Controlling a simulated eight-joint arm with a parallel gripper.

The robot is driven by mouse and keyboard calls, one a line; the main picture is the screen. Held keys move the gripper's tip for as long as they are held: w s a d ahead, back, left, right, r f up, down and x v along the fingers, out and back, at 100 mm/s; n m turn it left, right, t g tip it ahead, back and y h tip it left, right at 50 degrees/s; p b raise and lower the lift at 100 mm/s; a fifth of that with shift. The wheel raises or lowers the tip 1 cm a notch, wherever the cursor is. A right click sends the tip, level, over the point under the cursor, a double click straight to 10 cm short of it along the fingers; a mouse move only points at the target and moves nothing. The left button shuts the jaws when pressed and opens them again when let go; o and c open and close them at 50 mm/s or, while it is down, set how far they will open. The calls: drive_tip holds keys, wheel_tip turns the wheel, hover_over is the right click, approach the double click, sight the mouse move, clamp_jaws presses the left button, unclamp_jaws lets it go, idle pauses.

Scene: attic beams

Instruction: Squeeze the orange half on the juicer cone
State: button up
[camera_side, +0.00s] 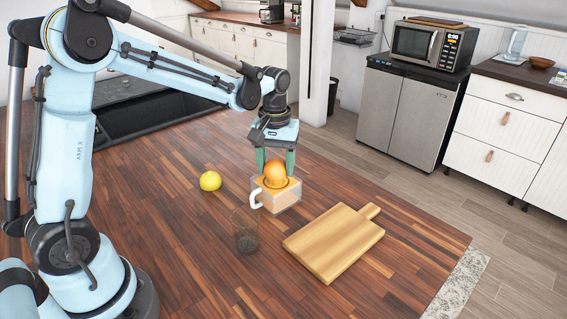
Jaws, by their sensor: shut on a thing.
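The orange half (275,171) shows as a rounded orange dome at the top of the juicer (287,201), a pale, boxy body with a white handle on its left. My gripper (275,168) points straight down over the juicer. Its two green fingers are on either side of the orange half, shut on it. The cone is hidden under the orange half, so I cannot see how the two touch.
A clear glass (245,232) stands in front of the juicer, to its left. A wooden cutting board (333,243) lies to the front right. A yellow lemon (210,181) lies to the left. The tabletop (400,255) is clear right of the board.

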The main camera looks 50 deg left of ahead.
drive_tip(key=shift+r, duration=3.45)
